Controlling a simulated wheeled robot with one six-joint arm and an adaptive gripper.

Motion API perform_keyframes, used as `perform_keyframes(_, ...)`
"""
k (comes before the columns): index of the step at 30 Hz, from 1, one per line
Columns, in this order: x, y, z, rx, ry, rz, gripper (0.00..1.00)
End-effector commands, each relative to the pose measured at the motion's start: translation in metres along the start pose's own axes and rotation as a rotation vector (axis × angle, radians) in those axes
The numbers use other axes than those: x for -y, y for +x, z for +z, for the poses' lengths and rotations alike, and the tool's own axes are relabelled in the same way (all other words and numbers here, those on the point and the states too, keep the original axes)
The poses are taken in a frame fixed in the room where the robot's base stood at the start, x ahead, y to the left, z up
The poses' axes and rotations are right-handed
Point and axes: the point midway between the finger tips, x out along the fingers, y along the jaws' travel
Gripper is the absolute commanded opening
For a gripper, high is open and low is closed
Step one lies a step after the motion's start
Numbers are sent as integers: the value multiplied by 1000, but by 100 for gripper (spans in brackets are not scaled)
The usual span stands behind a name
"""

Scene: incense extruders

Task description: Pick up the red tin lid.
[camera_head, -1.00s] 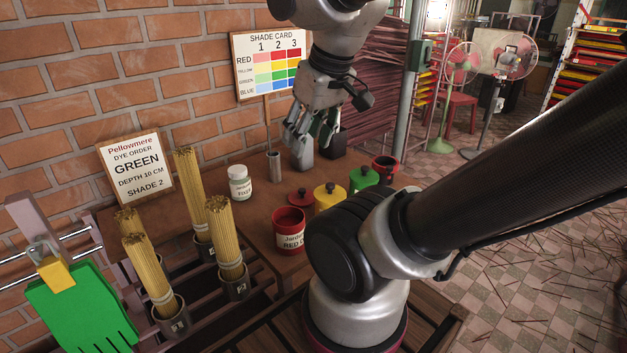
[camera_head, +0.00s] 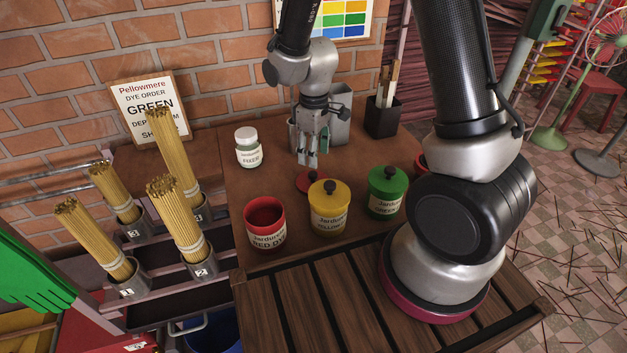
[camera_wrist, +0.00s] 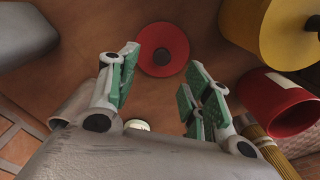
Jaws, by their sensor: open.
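The red tin lid (camera_head: 306,184) is a round red disc with a dark knob. It lies flat on the brown table (camera_head: 240,190), behind the yellow tin. My gripper (camera_head: 308,160) points down just above it, its fingertips hiding part of the lid. In the wrist view the lid (camera_wrist: 178,42) is at upper middle, its knob roughly centred between the green-padded fingers of my open, empty gripper (camera_wrist: 163,72). I see no contact with the lid. The open red dye tin (camera_head: 266,235) stands at front left of the lid; it also shows in the wrist view (camera_wrist: 270,98).
The lidded yellow tin (camera_head: 328,210) stands close in front of the lid, and the lidded green tin (camera_head: 386,195) at its right. A white fixer jar (camera_head: 248,150) stands at left. A grey container (camera_head: 340,118) and dark holder (camera_head: 382,120) are behind. Table left of the lid is clear.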

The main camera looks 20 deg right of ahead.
Motion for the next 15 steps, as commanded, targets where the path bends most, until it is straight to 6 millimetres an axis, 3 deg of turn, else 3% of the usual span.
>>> perform_keyframes(15,2,72,0,6,-6,-3,49)
